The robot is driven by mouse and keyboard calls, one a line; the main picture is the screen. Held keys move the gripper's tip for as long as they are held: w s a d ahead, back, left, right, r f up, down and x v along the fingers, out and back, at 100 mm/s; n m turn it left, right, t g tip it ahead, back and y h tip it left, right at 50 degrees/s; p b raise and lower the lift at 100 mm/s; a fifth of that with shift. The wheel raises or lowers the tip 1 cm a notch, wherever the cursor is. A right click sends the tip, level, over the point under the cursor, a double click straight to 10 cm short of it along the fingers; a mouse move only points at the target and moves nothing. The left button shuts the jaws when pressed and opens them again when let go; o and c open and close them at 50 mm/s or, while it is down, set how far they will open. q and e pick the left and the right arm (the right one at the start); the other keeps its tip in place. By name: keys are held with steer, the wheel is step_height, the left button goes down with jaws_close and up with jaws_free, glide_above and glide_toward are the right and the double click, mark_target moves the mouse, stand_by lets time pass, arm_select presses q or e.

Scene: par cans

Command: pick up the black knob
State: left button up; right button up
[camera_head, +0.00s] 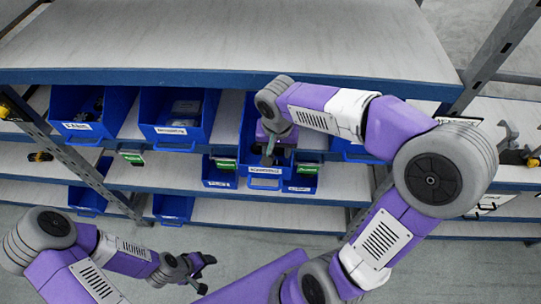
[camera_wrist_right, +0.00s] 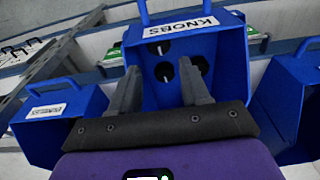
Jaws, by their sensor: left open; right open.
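Black knobs lie in a blue bin (camera_wrist_right: 222,42) labelled KNOBS in the right wrist view. One black knob (camera_wrist_right: 164,71) shows between the fingers, another (camera_wrist_right: 158,47) lies beyond it, and a third (camera_wrist_right: 201,64) is by the right finger. My right gripper (camera_wrist_right: 158,67) is open, its fingers reaching over the bin's opening, with nothing held. In the head view my right gripper (camera_head: 268,157) points down at the bin (camera_head: 248,178) on the shelf; the arm hides most of the inside. My left gripper (camera_head: 207,274) is open and empty, low at the left, away from the shelves.
Blue bins (camera_head: 170,142) with other parts stand to the left on the same shelf. Smaller bins (camera_head: 219,183) sit near the knob bin. A wide shelf board (camera_head: 230,40) with a blue edge lies above. Metal uprights (camera_head: 495,55) stand at the sides.

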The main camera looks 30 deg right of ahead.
mark_target(277, 163)
steer(key=f, duration=0.2)
steer(key=f+b, duration=0.1)
steer(key=f, duration=0.4)
steer(key=shift+w+d+f, duration=0.2)
steer(key=shift+d+f, duration=0.05)
steer(key=shift+f, duration=0.05)
steer(key=c, duration=0.7)
